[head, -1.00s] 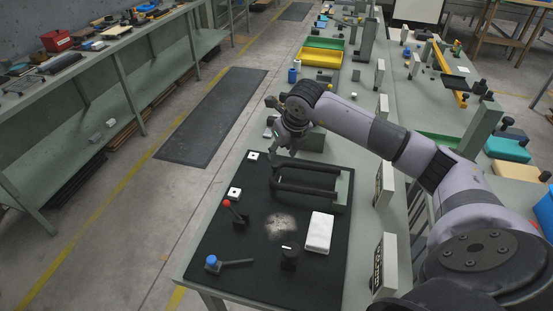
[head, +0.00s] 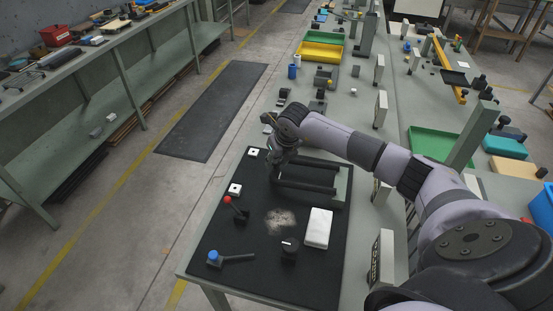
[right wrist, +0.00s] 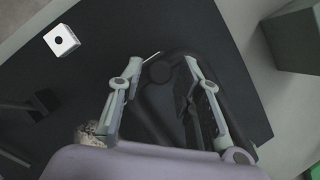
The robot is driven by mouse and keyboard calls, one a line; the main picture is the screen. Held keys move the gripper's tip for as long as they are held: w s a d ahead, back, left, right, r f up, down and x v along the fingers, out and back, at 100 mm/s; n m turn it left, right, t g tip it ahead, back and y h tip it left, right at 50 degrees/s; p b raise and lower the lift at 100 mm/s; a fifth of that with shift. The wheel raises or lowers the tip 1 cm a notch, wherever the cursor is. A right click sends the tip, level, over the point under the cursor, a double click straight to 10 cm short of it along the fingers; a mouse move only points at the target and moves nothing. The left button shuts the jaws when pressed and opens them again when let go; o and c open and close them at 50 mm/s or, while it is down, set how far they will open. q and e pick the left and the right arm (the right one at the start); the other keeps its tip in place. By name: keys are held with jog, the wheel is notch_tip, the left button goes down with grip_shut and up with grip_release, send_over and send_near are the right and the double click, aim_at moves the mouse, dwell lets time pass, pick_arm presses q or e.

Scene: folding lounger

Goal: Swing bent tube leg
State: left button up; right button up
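The bent tube leg (head: 308,187) is a black U-shaped tube at the back of a black mat, its closed end to the left. Its right end meets a grey-green block (head: 341,187). My right gripper (head: 273,170) is low at the tube's closed left end. In the right wrist view, the two fingers of my right gripper (right wrist: 160,72) stand apart, with a dark rounded tube bend (right wrist: 178,53) between and just beyond their tips. Gaps show beside the tube; whether a finger touches it I cannot tell. My left gripper is not in view.
The black mat (head: 215,282) also carries a red-knobbed lever (head: 234,209), a blue-knobbed handle (head: 232,259), a black knob (head: 289,249), a white block (head: 318,228) and white square pieces (head: 235,190). Small dark fixtures (head: 319,102) stand behind the mat. The mat's front middle is clear.

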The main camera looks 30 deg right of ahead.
grip_shut()
dwell(0.4)
